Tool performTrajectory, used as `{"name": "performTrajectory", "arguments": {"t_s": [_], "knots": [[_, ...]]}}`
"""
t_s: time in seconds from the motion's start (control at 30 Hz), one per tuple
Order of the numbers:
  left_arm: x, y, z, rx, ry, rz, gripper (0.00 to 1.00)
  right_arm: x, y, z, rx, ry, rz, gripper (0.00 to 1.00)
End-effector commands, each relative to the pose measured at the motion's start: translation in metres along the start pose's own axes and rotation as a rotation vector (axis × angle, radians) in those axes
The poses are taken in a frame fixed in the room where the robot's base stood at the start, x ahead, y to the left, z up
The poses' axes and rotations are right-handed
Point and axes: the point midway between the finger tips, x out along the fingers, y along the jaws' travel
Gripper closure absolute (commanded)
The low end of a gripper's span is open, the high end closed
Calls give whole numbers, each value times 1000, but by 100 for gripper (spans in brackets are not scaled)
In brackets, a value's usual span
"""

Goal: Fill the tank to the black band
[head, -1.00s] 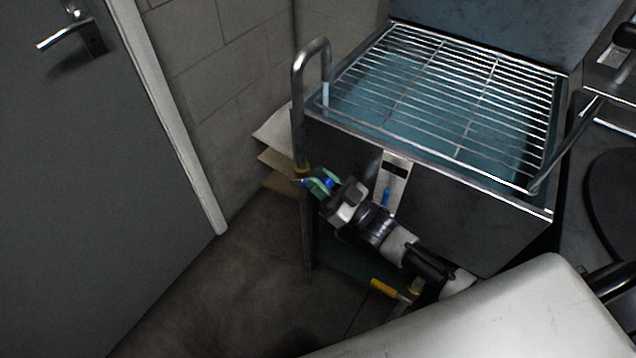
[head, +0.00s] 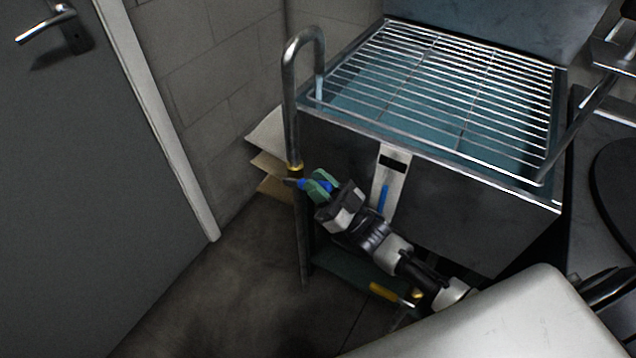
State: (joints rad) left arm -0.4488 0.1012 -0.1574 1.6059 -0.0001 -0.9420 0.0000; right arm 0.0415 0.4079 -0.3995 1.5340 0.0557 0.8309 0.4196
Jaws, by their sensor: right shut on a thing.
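The tank (head: 450,200) is a steel box with water under a wire rack (head: 430,85). On its front, a pale gauge plate (head: 391,172) carries a black band (head: 394,163) and a blue column (head: 383,198). The column's top stands below the band. A bent steel fill pipe (head: 289,105) curves over the tank's left rim and has a brass fitting (head: 294,168). My right gripper (head: 318,185), with green fingertips, is shut on a blue valve lever (head: 298,183) just below that fitting. The fingers hide part of the lever. My left gripper is out of view.
A yellow handle (head: 383,291) with a brass fitting (head: 416,294) sits low beneath the tank. Cardboard sheets (head: 270,163) lean behind the pipe. A grey door (head: 80,190) is at left, with bare floor between. A dark round plate (head: 618,195) is at right.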

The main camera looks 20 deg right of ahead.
Motion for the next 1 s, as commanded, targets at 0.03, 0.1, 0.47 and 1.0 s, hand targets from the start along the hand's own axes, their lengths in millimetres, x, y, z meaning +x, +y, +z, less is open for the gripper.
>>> {"name": "performTrajectory", "arguments": {"t_s": [0.03,0.1,0.47,1.0], "knots": [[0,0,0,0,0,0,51,0,0,0,0,-1,0,100],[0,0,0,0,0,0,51,0,0,0,0,-1,0,100],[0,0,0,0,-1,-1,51,0,0,0,0,-1,1,53],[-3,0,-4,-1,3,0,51,-42,0,2,0,-7,2,53]]}}
